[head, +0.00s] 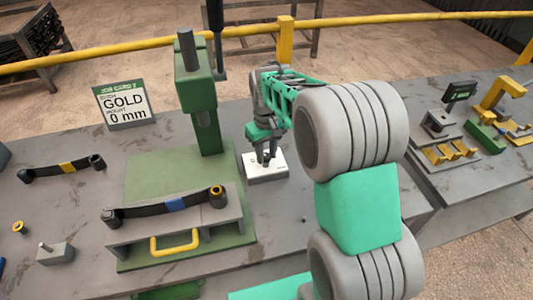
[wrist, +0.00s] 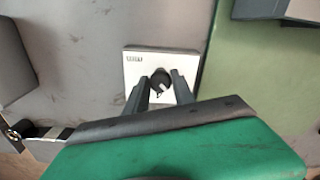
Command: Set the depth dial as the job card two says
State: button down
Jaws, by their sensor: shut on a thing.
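The depth dial is a small black knob (wrist: 160,80) on a white plate (wrist: 133,68). In the head view the plate (head: 262,172) sits on the bench right of the green press, and the knob is largely hidden by my gripper. My gripper (head: 266,158) points down over the plate. In the wrist view its two fingers (wrist: 162,88) stand either side of the knob, shut on it. A pale mark shows on the knob; its setting is too small to read. The job card (head: 124,104) stands at the back left and reads "GOLD" and "0 mm".
The green press (head: 196,90) stands just left of the dial. A leaf spring with a blue band (head: 175,204) lies on the grey fixture (head: 235,208) with a yellow handle. Another spring with a yellow band (head: 67,168) lies at left. A second bench with fixtures (head: 455,150) is at right.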

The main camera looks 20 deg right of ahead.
aim_at(267, 156)
jog(key=shift+n, duration=0.6)
jog(key=c, duration=1.1)
grip_release()
jog(key=shift+o, duration=0.2)
notch_tip(267, 156, up, 8)
jog(key=shift+f+b, duration=0.1)
jog(key=shift+b, duration=0.45)
